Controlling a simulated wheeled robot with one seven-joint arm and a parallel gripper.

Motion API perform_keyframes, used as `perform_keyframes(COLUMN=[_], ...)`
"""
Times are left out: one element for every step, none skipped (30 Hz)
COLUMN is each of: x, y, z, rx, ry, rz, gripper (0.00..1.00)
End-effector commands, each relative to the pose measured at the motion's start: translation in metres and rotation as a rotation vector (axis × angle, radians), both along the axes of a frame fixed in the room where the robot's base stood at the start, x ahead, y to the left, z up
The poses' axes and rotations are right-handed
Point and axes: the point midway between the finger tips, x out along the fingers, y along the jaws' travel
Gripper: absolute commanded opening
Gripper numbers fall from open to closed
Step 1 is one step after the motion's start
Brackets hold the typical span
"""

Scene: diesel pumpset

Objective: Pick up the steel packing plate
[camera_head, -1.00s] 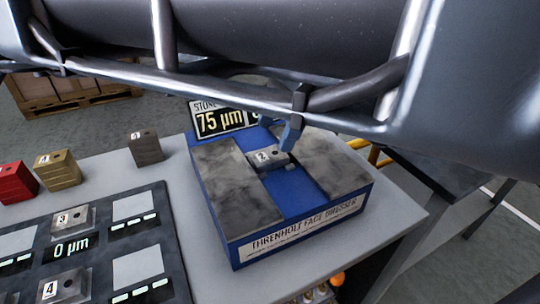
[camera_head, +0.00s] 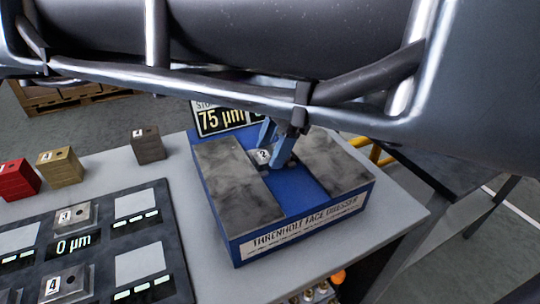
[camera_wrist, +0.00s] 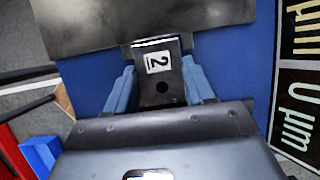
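The steel packing plate (camera_head: 263,156) is a small grey block with a white "2" label. It lies in the blue channel of the face dresser (camera_head: 300,207), between two grey stone pads. It also shows in the wrist view (camera_wrist: 158,65), with a dark hole near its lower end. My gripper (camera_head: 277,146) is down at the plate, and its blue fingers partly cover it in the head view. In the wrist view my gripper (camera_wrist: 159,87) has one finger on each side of the plate, apart and very close to its edges. Contact is not clear.
A dark mat (camera_head: 103,243) with numbered plates lies at left on the grey table (camera_head: 205,270). Red (camera_head: 18,180), brass (camera_head: 60,169) and dark grey (camera_head: 148,146) blocks stand behind it. A "75 µm" sign (camera_head: 222,119) stands behind the dresser. A large metal frame crosses the top.

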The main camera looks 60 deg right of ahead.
Motion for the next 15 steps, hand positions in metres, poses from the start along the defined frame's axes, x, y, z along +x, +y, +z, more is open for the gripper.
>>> perform_keyframes(x=[-0.0001, -0.0001, -0.0001, -0.0001, -0.0001, -0.0001, -0.0001, -0.0001, -0.0002, -0.0002, -0.0002, -0.0002, -0.0002, -0.0002, 0.0], y=[0.0, 0.0, 0.0, 0.0, 0.0, 0.0, 0.0, 0.0, 0.0, 0.0, 0.0001, 0.0001, 0.0, 0.0, 0.0], z=[0.0, 0.0, 0.0, 0.0, 0.0, 0.0, 0.0, 0.0, 0.0, 0.0001, 0.0001, 0.0001, 0.0001, 0.0001, 0.0006], rx=[0.0, 0.0, 0.0, 0.0, 0.0, 0.0, 0.0, 0.0, 0.0, 0.0, 0.0, 0.0, 0.001, 0.001, 0.0], ry=[0.0, 0.0, 0.0, 0.0, 0.0, 0.0, 0.0, 0.0, 0.0, 0.0, 0.0, 0.0, 0.001, 0.001, 0.0], rz=[0.0, 0.0, 0.0, 0.0, 0.0, 0.0, 0.0, 0.0, 0.0, 0.0, 0.0, 0.0, 0.0, 0.0, 0.0], gripper=[0.47, 0.44, 0.4, 0.37, 0.34, 0.3, 0.27, 0.25, 0.21, 0.18, 0.15, 0.11, 0.08, 0.05, 0.02])
